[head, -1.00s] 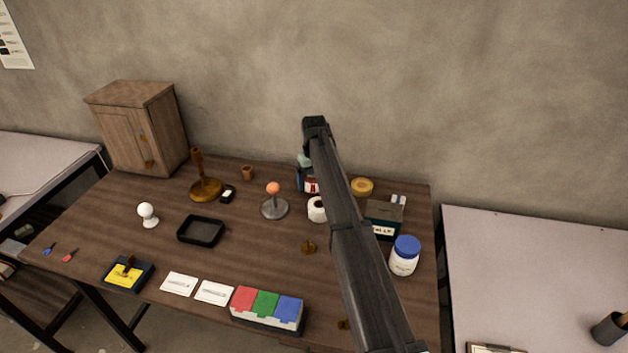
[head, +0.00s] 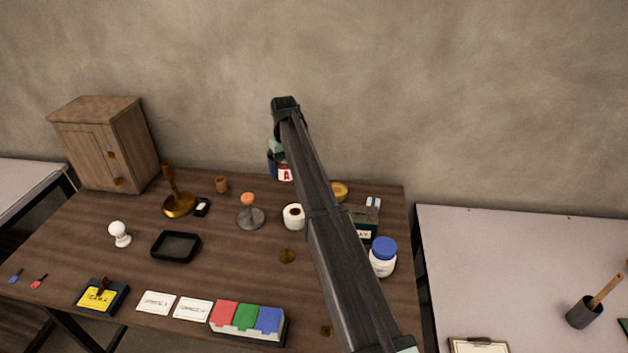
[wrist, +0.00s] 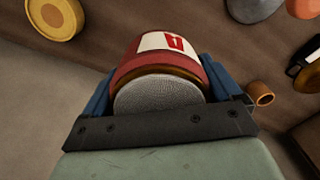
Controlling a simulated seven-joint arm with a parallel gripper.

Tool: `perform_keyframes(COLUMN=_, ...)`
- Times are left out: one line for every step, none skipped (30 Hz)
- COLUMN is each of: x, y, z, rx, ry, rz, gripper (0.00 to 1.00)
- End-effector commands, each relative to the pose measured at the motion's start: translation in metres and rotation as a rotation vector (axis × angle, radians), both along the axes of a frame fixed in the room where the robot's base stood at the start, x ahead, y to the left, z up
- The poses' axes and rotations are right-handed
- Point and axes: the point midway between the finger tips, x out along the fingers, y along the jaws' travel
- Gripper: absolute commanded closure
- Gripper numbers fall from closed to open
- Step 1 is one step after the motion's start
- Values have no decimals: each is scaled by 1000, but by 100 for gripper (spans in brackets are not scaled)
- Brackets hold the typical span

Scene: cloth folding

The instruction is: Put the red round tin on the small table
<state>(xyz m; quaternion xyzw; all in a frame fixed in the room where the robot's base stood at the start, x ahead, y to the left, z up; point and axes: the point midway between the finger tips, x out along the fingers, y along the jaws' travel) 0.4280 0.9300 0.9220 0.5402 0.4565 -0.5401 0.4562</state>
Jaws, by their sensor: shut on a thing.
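The red round tin (wrist: 165,55) has a white label with a red mark and fills the middle of the wrist view. My gripper (wrist: 150,100) is shut on it, with a blue finger on each side. In the head view the tin (head: 285,174) shows its label below the gripper (head: 276,160), near the back of the brown table and partly hidden by my arm. It appears raised off the tabletop. A pale table (head: 520,255) stands at the right and another pale one (head: 30,185) at the left; I cannot tell which is the small table.
The brown table (head: 225,285) holds a wooden cabinet (head: 108,145), a paper roll (head: 293,217), a blue-lidded jar (head: 383,258), a dark box (head: 365,220) and a black tray (head: 176,247). The right table has a pencil cup (head: 583,313) and clipboard (head: 478,345), with free room behind them.

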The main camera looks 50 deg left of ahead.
Motion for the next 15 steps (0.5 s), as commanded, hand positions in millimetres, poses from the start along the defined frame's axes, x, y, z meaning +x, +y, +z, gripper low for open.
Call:
perform_keyframes(x=0, y=1, z=8, rx=1, ry=0, rz=0, gripper=64)
perform_keyframes(x=0, y=0, z=10, rx=1, ry=0, rz=0, gripper=64)
perform_keyframes(x=0, y=0, z=13, rx=0, ry=0, rz=0, gripper=64)
perform_keyframes(x=0, y=0, z=15, rx=0, ry=0, rz=0, gripper=64)
perform_keyframes(x=0, y=0, z=15, rx=0, ry=0, rz=0, gripper=64)
perform_keyframes(x=1, y=0, z=16, rx=0, ry=0, rz=-1, gripper=64)
perform_keyframes(x=3, y=-1, z=17, rx=0, ry=0, rz=-3, gripper=64)
perform_keyframes(x=5, y=-2, z=17, rx=0, ry=0, rz=-6, gripper=64)
perform_keyframes(x=10, y=-4, z=17, rx=0, ry=0, rz=-11, gripper=64)
perform_keyframes(x=15, y=-6, z=16, rx=0, ry=0, rz=-16, gripper=64)
perform_keyframes(x=21, y=-9, z=16, rx=0, ry=0, rz=-22, gripper=64)
perform_keyframes(x=30, y=-13, z=16, rx=0, ry=0, rz=-33, gripper=64)
perform_keyframes(x=39, y=-17, z=16, rx=0, ry=0, rz=-42, gripper=64)
perform_keyframes(x=47, y=-21, z=16, rx=0, ry=0, rz=-51, gripper=64)
perform_keyframes(x=61, y=-27, z=15, rx=0, ry=0, rz=-67, gripper=64)
